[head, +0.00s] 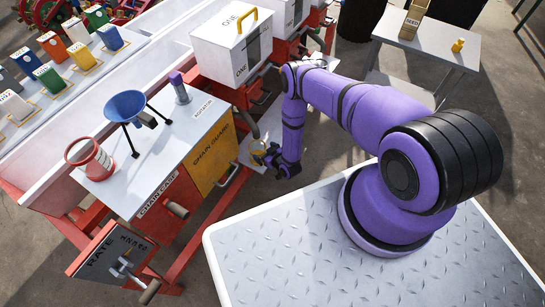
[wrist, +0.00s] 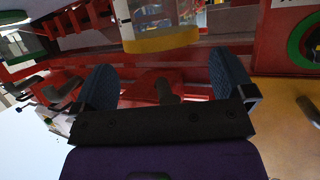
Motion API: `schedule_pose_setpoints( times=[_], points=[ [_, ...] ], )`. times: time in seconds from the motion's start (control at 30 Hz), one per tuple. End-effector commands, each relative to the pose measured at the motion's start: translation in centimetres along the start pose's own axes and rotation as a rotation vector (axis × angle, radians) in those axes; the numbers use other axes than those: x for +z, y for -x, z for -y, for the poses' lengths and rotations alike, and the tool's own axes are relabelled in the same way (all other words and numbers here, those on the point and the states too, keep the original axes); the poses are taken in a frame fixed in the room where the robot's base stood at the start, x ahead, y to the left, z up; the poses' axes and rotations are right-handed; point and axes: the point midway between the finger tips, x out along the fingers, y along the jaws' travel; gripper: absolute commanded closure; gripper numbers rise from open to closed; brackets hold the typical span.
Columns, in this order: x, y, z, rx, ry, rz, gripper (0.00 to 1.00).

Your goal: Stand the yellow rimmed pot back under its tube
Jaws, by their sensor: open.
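The yellow rimmed pot (head: 258,147) shows small in the head view, beside the machine's yellow chain guard. It is partly covered by my gripper (head: 268,156). In the wrist view its yellow band (wrist: 160,42) lies ahead of the fingers at the top of the picture. My gripper (wrist: 163,78) is open, with one blue pad on each side and nothing held between them. A grey tube (head: 254,128) comes down just above the pot in the head view. Whether the pot is exactly below it, or upright, I cannot tell.
The yellow chain guard (head: 213,153) and red chain case (head: 163,192) stand left of my gripper, with handles jutting out. A white box (head: 230,45) with a yellow handle stands behind. A side table (head: 440,42) stands at the back right. Floor is open between table and machine.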

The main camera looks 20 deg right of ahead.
Motion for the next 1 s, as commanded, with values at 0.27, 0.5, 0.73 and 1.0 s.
schedule_pose_setpoints(
  times=[0.27,0.5,0.73,1.0],
  points=[
    [0.0,4.9,0.0,0.0,-0.001,0.002,0.0],
    [0.0,6.5,0.0,-0.001,0.0,-0.001,0.0],
    [0.0,6.6,0.0,-0.001,0.0,-0.001,0.0],
    [0.0,6.6,0.0,-0.001,0.0,0.0,0.0]
  ],
)
